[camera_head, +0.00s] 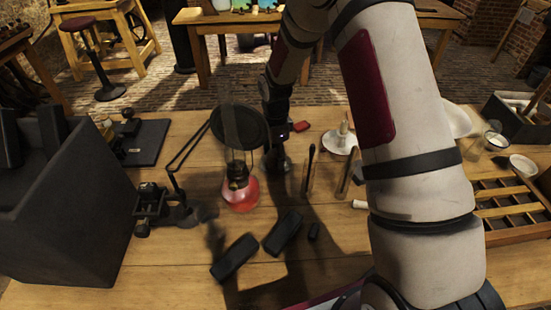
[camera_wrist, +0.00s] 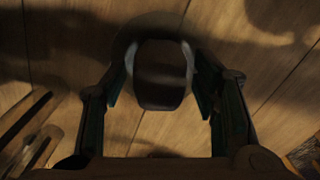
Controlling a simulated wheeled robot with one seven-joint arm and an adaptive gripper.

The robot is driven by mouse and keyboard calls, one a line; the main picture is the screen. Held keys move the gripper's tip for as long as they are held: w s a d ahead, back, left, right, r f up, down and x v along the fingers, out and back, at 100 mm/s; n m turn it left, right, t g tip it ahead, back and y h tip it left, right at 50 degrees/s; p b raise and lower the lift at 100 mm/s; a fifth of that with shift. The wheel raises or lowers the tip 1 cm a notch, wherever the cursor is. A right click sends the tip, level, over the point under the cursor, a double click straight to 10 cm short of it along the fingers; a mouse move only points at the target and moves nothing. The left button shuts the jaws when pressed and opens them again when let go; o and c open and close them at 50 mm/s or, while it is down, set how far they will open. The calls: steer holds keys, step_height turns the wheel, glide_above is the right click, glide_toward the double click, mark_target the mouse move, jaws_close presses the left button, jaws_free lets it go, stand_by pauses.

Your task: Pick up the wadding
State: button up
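My gripper (camera_wrist: 160,72) points down at the wooden table in the wrist view. Its two fingers stand wide apart. A dark, rounded block-like thing (camera_wrist: 161,80) with pale curved edges at its sides lies between them. Some space shows between it and the finger pads, and I cannot tell whether the tips touch it. I cannot tell for sure whether it is the wadding. In the head view my gripper (camera_head: 276,158) is low over the table, behind and right of the red-filled lamp; its fingers are dark and unclear there.
The red-filled glass lamp (camera_head: 240,190) stands close by. Slim upright holders (camera_head: 309,172), a white candle dish (camera_head: 340,141) and a small white roll (camera_head: 360,204) are to the right. Dark blocks (camera_head: 235,257) lie in front. A compartment tray (camera_head: 507,207) is at far right.

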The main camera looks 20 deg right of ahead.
mark_target(276, 152)
steer(key=c, duration=0.6)
step_height(276, 152, up, 18)
steer(key=shift+b, duration=0.3)
steer(key=shift+c, duration=0.2)
